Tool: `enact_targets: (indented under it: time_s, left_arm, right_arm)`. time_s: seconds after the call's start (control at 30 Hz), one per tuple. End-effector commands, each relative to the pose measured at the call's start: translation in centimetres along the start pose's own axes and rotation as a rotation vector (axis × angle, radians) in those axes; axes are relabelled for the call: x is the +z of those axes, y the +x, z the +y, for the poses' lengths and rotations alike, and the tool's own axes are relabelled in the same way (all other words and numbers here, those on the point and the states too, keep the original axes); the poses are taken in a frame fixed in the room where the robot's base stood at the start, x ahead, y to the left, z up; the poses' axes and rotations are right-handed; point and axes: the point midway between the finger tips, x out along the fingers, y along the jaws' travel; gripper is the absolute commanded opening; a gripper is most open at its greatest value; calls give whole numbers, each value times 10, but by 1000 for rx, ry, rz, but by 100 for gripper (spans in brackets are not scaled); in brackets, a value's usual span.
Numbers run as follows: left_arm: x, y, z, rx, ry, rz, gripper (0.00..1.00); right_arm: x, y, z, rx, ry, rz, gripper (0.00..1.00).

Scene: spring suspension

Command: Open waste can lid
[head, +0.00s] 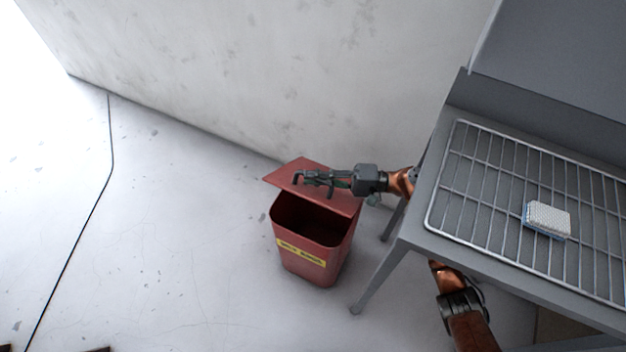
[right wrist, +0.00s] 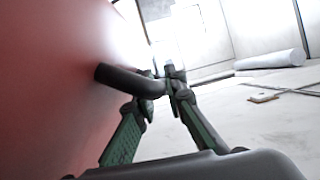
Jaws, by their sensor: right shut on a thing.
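The red waste can (head: 315,262) with a yellow label stands on the floor beside the metal table. Its red lid (head: 283,178) is raised off the front of the opening and the dark inside shows. My right gripper (head: 312,179) is over the lid, its arm coming from the right. In the right wrist view, the red lid (right wrist: 60,80) fills the left side and a dark bent handle (right wrist: 125,79) sticks out from it. My right gripper (right wrist: 162,88) is shut on this handle. My left gripper is not in view.
A grey metal table (head: 425,215) with a wire rack (head: 490,170) stands close on the right, one leg near the can. A white block (head: 548,219) lies on the rack. A wall (head: 280,70) rises behind the can. The floor to the left is clear.

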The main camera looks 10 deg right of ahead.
Motion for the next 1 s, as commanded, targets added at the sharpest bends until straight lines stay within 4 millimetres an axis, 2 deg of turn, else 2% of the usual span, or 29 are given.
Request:
enact_targets:
  time_s: [0.2,0.23,0.5,0.8,0.87,1.0]
  left_arm:
    - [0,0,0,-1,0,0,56]
    - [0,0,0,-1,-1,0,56]
    - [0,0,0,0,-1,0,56]
    - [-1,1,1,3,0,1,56]
    - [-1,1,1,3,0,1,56]
    - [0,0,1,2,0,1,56]
  right_arm:
    - [0,0,0,0,-1,1,0]
    - [0,0,0,1,-1,1,12]
    - [0,0,0,1,-1,0,29]
    - [0,-3,1,2,-1,1,29]
    - [0,-8,1,2,-1,2,29]
    - [-1,-30,1,3,-1,3,29]
